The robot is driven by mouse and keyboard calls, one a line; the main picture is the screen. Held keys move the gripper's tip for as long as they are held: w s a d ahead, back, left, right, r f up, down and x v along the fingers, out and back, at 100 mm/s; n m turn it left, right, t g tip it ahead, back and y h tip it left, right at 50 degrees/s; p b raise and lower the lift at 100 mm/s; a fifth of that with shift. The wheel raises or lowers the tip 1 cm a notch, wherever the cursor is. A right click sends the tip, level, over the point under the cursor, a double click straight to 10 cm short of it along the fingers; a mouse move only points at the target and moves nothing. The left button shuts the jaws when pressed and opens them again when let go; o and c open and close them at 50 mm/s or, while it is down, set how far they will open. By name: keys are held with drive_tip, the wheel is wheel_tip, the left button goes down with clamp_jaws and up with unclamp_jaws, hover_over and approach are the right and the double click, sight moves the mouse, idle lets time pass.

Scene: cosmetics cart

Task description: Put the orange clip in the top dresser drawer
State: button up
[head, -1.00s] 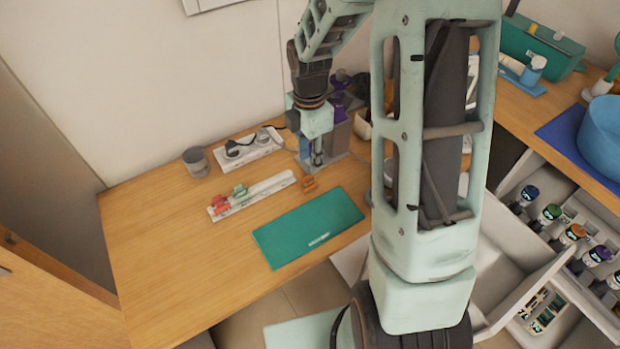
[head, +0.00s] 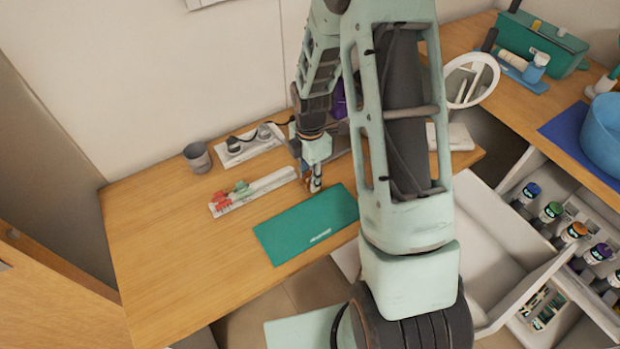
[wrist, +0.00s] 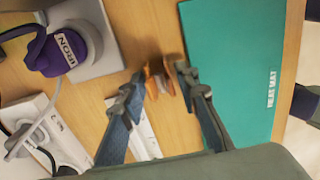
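The orange clip (head: 306,183) lies on the wooden table beside the white clip strip, partly hidden by my gripper (head: 315,186). In the wrist view the orange clip (wrist: 152,82) shows between and just beyond my fingertips (wrist: 165,82). The fingers are apart, one on each side of it, low over the table; contact cannot be made out. A white open drawer (head: 485,235) shows right of my arm, partly hidden by it. Another open drawer holding several bottles (head: 570,229) is farther right. I cannot tell which is the top dresser drawer.
A white strip (head: 270,184) carries red and green clips. A green mat (head: 305,225) lies in front. A grey cup (head: 197,157) and a white tray (head: 249,147) stand behind. A purple hot tool (wrist: 62,52) is near my gripper. The table's left side is clear.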

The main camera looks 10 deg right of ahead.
drive_tip(key=c, duration=0.6)
drive_tip(key=shift+c, duration=0.2)
